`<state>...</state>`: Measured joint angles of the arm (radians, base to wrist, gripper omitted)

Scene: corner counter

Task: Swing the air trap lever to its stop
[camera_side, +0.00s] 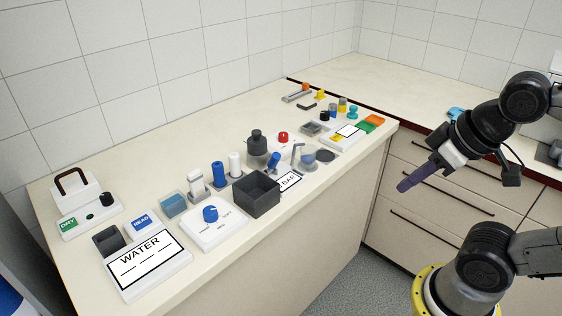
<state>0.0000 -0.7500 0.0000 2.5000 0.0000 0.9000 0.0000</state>
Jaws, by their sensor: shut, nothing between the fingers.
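My gripper (403,187) is at the right, with its purple fingers together and empty. It hangs in front of the drawers, apart from everything on the counter. I cannot tell for certain which part is the air trap lever. A pale upright lever-like piece (297,153) stands near the middle of the counter, beside a blue-grey rounded part (308,156). A tilted blue handle (274,159) stands to its left. My gripper is well to the right of both. Their exact joints are too small to make out.
A dark open box (257,203) and a white unit with a blue knob (210,213) stand near the front edge. A WATER panel (146,266) is at the left. A dark bottle (256,144) and several small coloured items stand behind. The counter's back strip is clear.

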